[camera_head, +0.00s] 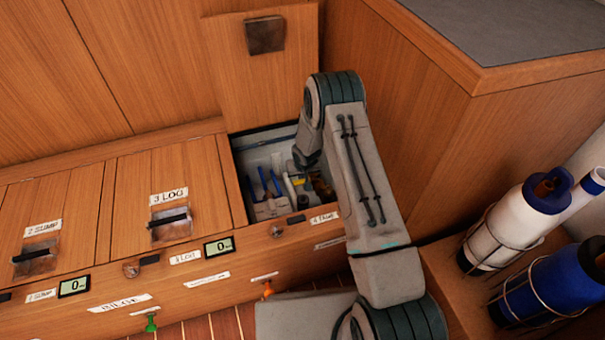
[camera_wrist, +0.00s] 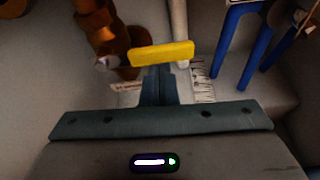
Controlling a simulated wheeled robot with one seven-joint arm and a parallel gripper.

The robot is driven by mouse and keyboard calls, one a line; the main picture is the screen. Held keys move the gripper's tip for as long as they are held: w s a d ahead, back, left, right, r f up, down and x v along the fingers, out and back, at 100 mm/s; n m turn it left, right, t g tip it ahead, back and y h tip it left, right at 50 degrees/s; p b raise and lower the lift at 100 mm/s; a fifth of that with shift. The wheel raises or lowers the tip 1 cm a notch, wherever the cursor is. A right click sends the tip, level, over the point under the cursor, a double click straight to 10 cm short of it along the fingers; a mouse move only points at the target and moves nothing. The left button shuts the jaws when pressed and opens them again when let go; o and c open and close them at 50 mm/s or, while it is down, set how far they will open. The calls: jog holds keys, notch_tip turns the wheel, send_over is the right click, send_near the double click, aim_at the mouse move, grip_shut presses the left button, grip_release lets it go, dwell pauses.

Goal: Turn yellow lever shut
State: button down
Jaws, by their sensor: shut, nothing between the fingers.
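The yellow lever (camera_wrist: 162,54) lies across the wrist view, a short bar running nearly left to right with its right end slightly higher. My gripper (camera_wrist: 158,75) is shut and empty, its fingertips right at the middle of the lever's near edge. I cannot tell whether they touch it. In the head view the lever (camera_head: 301,181) is a small yellow spot inside the open compartment, and my arm reaches down into that compartment. The gripper's fingers are hidden there.
Copper-coloured fittings (camera_wrist: 105,35), a pale pipe (camera_wrist: 179,25) and blue pipes (camera_wrist: 262,45) crowd the lever. The open hatch lid (camera_head: 262,70) stands upright behind the compartment. A closed hatch marked 3 LOG (camera_head: 170,190) is at left. Bottles (camera_head: 515,222) stand in racks at right.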

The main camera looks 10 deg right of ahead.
jog(key=p+v, duration=0.6)
jog(key=v, duration=0.4)
jog(key=shift+d, duration=0.15)
jog(key=s+d+r+p, duration=0.2)
jog(key=r+p, duration=0.2)
jog(key=r, duration=0.8)
jog(key=s+d+r+h+p, duration=0.1)
jog(key=s+r+p, duration=0.3)
jog(key=r, duration=0.9)
jog(key=s+d+r+p, duration=0.15)
jog(key=r+p, duration=0.35)
jog(key=r, duration=0.7)
jog(key=s+d+r+m+g+p, duration=0.1)
jog(key=s+d+r+p, duration=0.1)
jog(key=s+r+p, duration=1.4)
jog(key=s+r, duration=1)
jog(key=r, duration=0.4)
jog(key=shift+r+y, duration=0.3)
jog(key=shift+r, duration=0.1)
